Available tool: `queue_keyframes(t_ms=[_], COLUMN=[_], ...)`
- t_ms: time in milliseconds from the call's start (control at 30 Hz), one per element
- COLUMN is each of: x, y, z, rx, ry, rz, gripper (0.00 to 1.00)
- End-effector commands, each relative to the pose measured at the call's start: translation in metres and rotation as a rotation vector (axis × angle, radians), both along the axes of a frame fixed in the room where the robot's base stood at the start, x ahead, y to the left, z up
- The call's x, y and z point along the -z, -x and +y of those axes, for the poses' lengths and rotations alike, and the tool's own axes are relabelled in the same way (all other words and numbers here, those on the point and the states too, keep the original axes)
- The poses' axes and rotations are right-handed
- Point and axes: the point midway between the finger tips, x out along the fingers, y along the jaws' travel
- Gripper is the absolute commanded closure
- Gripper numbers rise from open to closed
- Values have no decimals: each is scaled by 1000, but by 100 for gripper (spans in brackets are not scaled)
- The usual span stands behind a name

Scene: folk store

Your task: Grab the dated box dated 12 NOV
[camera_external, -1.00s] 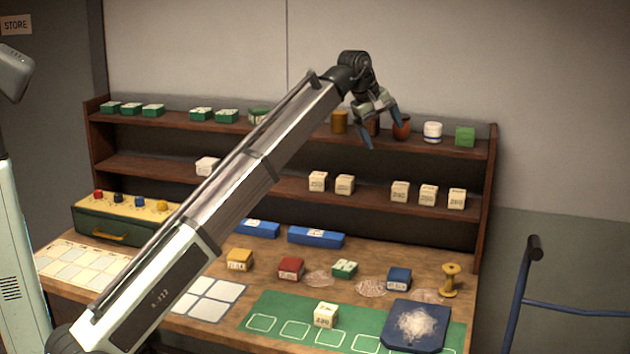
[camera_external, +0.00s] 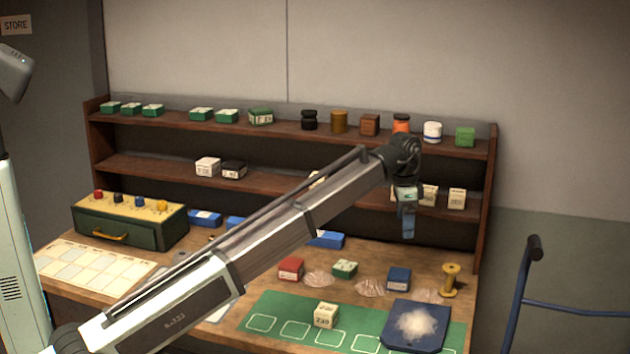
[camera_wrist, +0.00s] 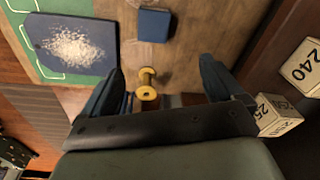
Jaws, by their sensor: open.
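I cannot read the date 12 NOV on any box. Small labelled boxes stand on the table: a red box (camera_external: 290,268), a green and white box (camera_external: 344,269) and a blue box (camera_external: 398,278), which also shows in the wrist view (camera_wrist: 154,25). My gripper (camera_external: 407,228) points down before the right part of the shelves, above the table. In the wrist view my gripper (camera_wrist: 160,78) is open and empty.
A yellow spool (camera_external: 451,280) stands on the table and shows between my fingers in the wrist view (camera_wrist: 147,84). Numbered cream boxes (camera_external: 457,198) stand on the middle shelf, close to my gripper's right in the wrist view (camera_wrist: 302,68). A blue tray (camera_external: 388,332) holds pale grains.

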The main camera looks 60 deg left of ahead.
Motion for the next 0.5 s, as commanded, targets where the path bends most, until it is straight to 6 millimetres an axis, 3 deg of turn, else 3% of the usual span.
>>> queue_keyframes(t_ms=[200, 500], x=[29, 46], y=[4, 6], z=[-6, -8], rx=[252, 327], ry=[-8, -8], rz=[63, 79], gripper=[6, 6])
